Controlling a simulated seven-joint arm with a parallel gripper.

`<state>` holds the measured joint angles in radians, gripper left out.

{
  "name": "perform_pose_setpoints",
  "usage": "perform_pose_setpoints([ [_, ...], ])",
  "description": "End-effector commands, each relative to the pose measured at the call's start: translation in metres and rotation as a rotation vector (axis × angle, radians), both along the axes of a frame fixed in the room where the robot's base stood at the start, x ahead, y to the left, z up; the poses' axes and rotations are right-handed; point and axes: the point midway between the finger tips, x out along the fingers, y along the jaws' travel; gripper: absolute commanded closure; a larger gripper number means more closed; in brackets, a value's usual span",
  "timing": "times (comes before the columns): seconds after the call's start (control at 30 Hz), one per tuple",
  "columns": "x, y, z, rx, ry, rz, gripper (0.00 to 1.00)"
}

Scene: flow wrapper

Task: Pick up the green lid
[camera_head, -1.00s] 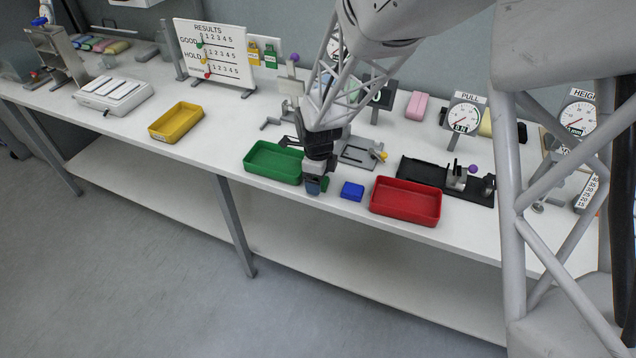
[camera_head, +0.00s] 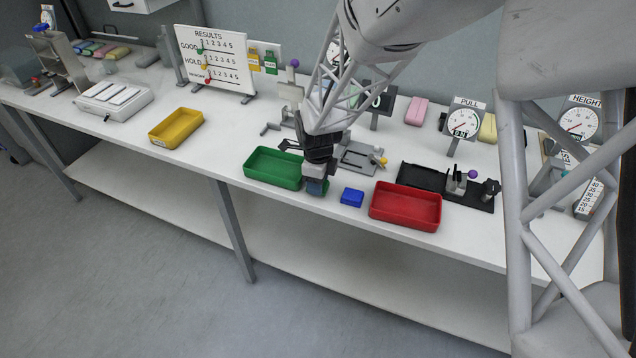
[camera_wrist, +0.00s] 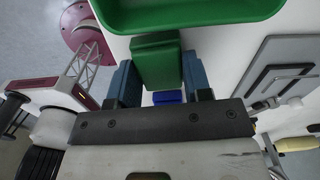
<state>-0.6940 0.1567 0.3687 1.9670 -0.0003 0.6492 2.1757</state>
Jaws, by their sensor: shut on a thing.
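The green lid (camera_wrist: 157,60) is a small flat green block, seen in the wrist view between the two blue fingers of my gripper (camera_wrist: 160,80). The fingers are shut on it. In the head view my gripper (camera_head: 316,187) points down at the front of the table, between the green tray and the blue block. Only a sliver of green shows beside the fingers there. I cannot tell whether the lid still touches the table.
A green tray (camera_head: 273,181) stands just left of my gripper. A small blue block (camera_head: 352,197) and a red tray (camera_head: 405,223) are to the right. A black fixture (camera_head: 420,178) lies behind the red tray. A yellow tray (camera_head: 163,140) is farther left, with clear table between.

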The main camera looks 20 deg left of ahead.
Motion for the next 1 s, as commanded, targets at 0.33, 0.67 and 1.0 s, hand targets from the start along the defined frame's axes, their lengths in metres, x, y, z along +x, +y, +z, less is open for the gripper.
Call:
perform_pose_setpoints([
  [0.33, -0.009, -0.007, 0.03, 0.0, 0.0, 0.0, 0.77],
  [0.67, -0.048, -0.038, 0.034, 0.0, 0.0, 0.0, 0.77],
  [1.0, -0.09, -0.072, 0.039, 0.001, -0.001, 0.0, 0.77],
])
